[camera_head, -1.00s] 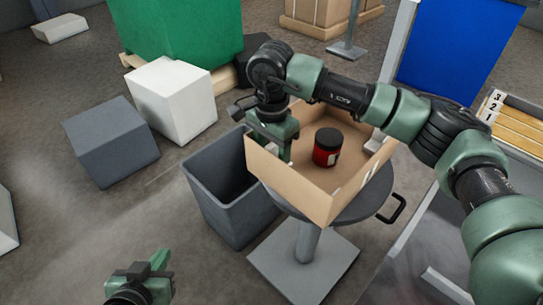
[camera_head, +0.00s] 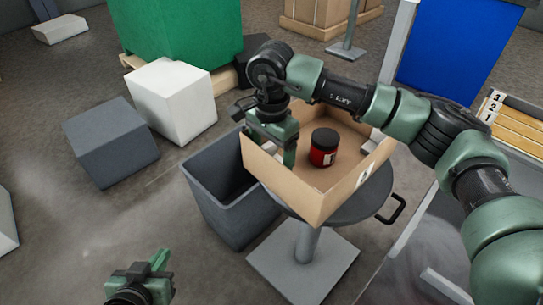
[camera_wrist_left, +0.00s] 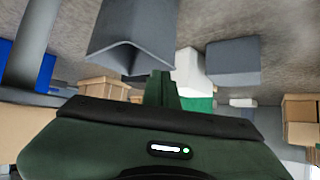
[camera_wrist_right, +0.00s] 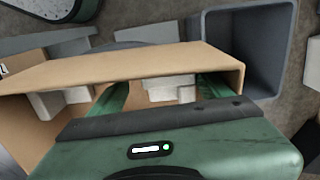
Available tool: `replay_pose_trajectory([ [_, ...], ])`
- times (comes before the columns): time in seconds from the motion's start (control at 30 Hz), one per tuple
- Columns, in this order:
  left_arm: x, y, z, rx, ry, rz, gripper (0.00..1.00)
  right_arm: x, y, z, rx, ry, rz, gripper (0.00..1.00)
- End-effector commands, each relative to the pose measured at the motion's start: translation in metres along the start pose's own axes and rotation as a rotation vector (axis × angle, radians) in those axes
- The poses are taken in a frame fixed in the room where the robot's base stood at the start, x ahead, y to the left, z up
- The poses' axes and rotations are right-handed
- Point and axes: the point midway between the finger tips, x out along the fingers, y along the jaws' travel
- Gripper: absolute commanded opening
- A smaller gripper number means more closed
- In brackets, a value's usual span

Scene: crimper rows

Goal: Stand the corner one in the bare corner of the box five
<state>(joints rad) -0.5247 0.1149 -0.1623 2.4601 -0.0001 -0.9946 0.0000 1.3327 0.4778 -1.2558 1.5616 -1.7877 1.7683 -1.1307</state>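An open cardboard box (camera_head: 290,196) stands on a round grey table. A number label is on its front wall, too small to read. A red jar with a black lid (camera_head: 323,150) stands upright inside. A pale piece (camera_head: 375,145) sits near the box's right corner. The right wrist view shows pale pieces past the box wall (camera_wrist_right: 120,72), one at the left (camera_wrist_right: 50,100) and one (camera_wrist_right: 170,90) between my fingers. My right gripper (camera_wrist_right: 163,92) reaches down into the box's left corner, fingers apart; contact is unclear. My left gripper (camera_head: 155,268) is shut and empty, low at the left.
A grey open bin (camera_head: 232,205) stands close against the left of the table. A white block (camera_head: 172,100) and a grey block (camera_head: 110,143) lie on the floor behind it. A handle (camera_head: 395,208) sticks out at the table's right.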

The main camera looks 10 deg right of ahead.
Motion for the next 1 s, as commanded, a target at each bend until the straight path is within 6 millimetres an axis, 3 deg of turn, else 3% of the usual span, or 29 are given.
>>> replay_pose_trajectory([
  [0.3, -0.002, 0.000, 0.003, 0.000, -0.019, 0.000, 0.00, -0.008, -0.001, 0.000, -0.001, 0.000, -0.002, 0.79],
  [0.7, -0.026, -0.008, 0.065, -0.006, -0.321, -0.017, 0.00, -0.069, -0.001, 0.000, 0.000, 0.000, -0.002, 0.79],
  [1.0, -0.032, -0.009, 0.077, -0.008, -0.378, -0.021, 0.00, -0.078, 0.000, 0.000, 0.000, 0.000, 0.000, 0.79],
])
